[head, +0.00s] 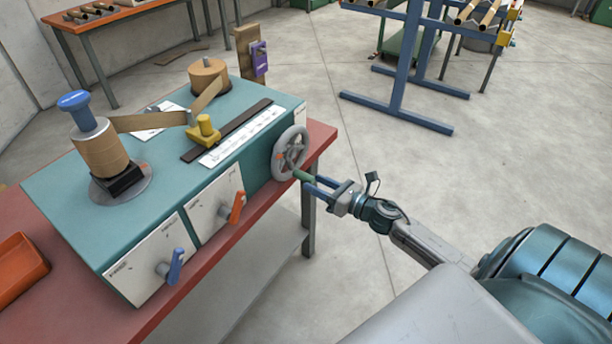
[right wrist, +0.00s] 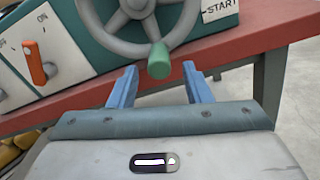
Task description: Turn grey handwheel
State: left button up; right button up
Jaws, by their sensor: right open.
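I see no contact between the fingers and the handle. My left gripper is not in view.
The teal winder (head: 235,100) stands on a red bench (head: 320,137). An orange lever (head: 237,207) and a blue lever (head: 175,266) stick out from its front panels. A blue rack (head: 405,60) stands behind. The floor right of the bench is clear.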

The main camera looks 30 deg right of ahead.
jog(key=shift+p+x, duration=0.9)
jog(key=shift+x, duration=1.25)
grip_shut()
